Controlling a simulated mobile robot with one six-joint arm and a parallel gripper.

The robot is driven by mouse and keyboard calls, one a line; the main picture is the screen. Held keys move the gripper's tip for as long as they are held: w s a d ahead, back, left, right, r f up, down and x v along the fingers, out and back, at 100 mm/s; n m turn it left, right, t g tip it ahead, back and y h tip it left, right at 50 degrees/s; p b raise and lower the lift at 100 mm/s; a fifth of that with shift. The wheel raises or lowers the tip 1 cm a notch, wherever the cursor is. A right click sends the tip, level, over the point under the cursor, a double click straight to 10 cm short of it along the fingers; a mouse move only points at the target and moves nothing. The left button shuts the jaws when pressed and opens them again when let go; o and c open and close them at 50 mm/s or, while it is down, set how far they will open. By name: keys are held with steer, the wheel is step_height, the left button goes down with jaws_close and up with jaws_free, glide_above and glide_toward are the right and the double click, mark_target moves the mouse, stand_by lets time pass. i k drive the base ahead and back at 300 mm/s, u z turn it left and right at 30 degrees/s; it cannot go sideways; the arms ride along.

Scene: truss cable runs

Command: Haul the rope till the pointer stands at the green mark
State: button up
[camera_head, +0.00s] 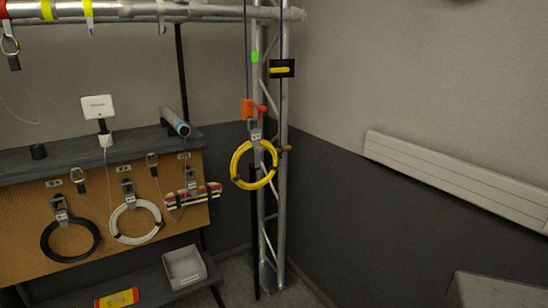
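A silver truss tower (283,200) stands in the room corner. A bright green mark (255,57) sits high on its left side. An orange block (247,109) and a small red piece (262,110) are well below the mark; I cannot tell for sure which is the pointer. A yellow cable coil (240,158) hangs below them from a grey hook. A thin dark rope (281,108) runs down the tower, passing a black block with a yellow lever (281,69). A brown peg (286,149) is lower on the rope's line. My gripper is not visible.
Left of the tower, a pegboard (100,205) holds black, white and multicoloured cables under a dark shelf (60,160). A grey bin (184,267) sits below. A horizontal truss (130,9) crosses the top. A white wall panel (455,180) is at right.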

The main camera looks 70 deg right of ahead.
mark_target(280, 149)
steer(key=u, duration=0.4)
steer(key=k, duration=0.3)
steer(key=z, duration=1.45)
steer(key=i, duration=0.5)
